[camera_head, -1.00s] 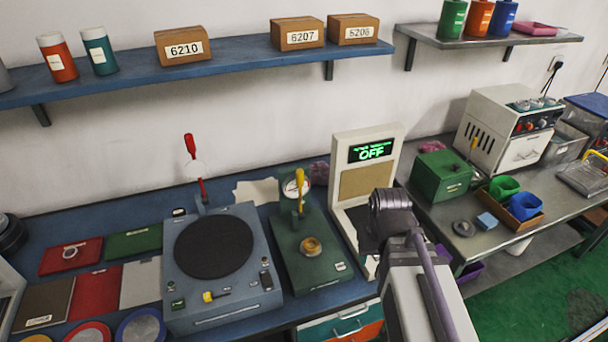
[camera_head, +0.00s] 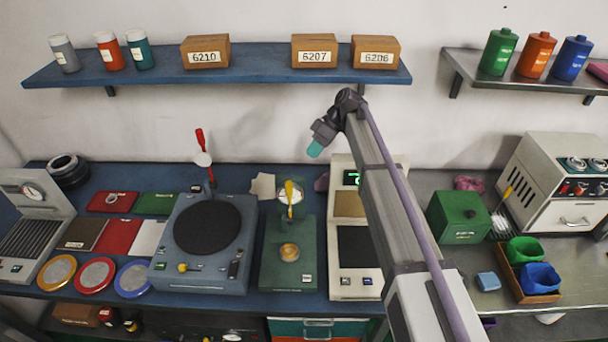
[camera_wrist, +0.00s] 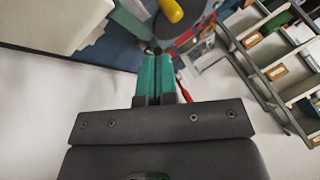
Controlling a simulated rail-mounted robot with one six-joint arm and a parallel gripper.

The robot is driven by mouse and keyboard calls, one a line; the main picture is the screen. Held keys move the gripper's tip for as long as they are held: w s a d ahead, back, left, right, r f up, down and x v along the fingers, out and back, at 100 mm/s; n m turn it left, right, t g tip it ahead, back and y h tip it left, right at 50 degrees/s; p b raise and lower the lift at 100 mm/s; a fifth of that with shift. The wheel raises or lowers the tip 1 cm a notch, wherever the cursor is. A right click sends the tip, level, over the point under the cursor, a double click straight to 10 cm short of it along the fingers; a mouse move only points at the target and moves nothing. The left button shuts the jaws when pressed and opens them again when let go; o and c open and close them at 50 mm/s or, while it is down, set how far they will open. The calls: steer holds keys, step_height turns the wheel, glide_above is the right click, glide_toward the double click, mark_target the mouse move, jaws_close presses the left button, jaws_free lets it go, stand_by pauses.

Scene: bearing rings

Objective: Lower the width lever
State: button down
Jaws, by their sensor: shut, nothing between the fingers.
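Two upright levers stand on the bench, and I cannot tell from labels which is the width lever. One has a yellow handle (camera_head: 289,192) and rises beside a dial gauge on a green base (camera_head: 272,268) with a brass-coloured ring. The other has a red handle (camera_head: 200,138) behind a grey-blue machine with a round black plate (camera_head: 208,228). My gripper (camera_head: 315,150), with teal fingers, is shut and empty, above and behind the yellow lever, apart from it. In the wrist view, a yellow handle (camera_wrist: 172,10) shows just beyond the shut fingertips (camera_wrist: 157,56).
A white instrument (camera_head: 367,286) stands right of the green base, partly hidden by my arm. A blue shelf (camera_head: 260,66) with boxes and bottles hangs above. Coloured trays (camera_head: 122,235) lie at the left. A green box (camera_head: 458,217) stands on the right bench.

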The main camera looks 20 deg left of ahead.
steer(key=b+x, duration=0.8)
steer(key=x, duration=0.2)
stand_by(0.4)
